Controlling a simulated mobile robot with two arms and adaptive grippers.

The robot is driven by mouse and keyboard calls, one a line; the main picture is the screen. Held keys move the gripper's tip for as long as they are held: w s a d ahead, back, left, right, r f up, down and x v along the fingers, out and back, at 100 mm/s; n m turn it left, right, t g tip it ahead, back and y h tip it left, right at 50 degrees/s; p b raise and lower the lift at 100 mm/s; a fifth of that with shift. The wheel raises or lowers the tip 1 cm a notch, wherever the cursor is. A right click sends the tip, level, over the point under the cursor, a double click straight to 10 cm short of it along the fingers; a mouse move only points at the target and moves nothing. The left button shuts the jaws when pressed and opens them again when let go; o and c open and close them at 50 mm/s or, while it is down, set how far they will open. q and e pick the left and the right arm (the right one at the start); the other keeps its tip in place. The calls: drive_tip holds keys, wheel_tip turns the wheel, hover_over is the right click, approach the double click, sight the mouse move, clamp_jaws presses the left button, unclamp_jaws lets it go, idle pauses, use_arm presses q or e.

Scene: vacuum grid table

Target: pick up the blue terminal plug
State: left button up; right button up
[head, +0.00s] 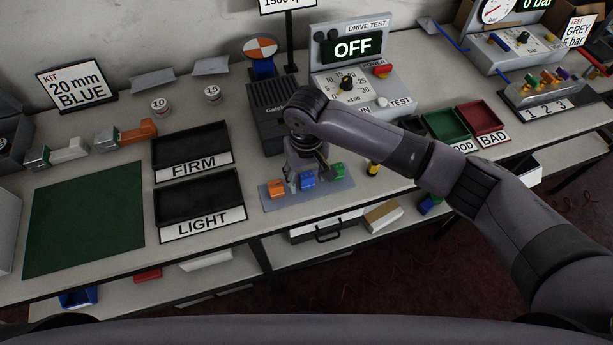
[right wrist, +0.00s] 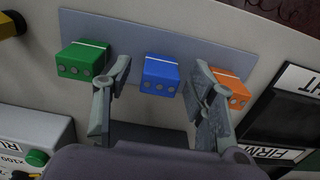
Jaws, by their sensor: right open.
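The blue terminal plug (head: 307,179) sits on a grey-blue plate (head: 335,193) near the table's front edge, between an orange plug (head: 277,188) and a green plug (head: 338,171). My right gripper (head: 306,181) is over the plate at the blue plug. In the right wrist view the blue plug (right wrist: 161,75) shows between the two spread fingertips of the right gripper (right wrist: 162,78), with a gap on each side. The green plug (right wrist: 82,60) is outside one finger. The orange plug (right wrist: 230,88) is partly hidden behind the other. My left gripper is not in view.
The FIRM tray (head: 192,168) and LIGHT tray (head: 201,228) lie left of the plate. A drive test box (head: 360,85) reading OFF and a dark Gator-like unit (head: 266,112) stand behind. A yellow-black object (head: 373,168) stands right of the plate. A green mat (head: 84,215) lies at left.

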drive_tip(key=shift+f, duration=0.45)
drive_tip(key=shift+c, duration=0.2)
drive_tip(key=c, duration=1.1)
drive_tip(key=shift+o, duration=0.2)
drive_tip(key=shift+r, duration=0.1)
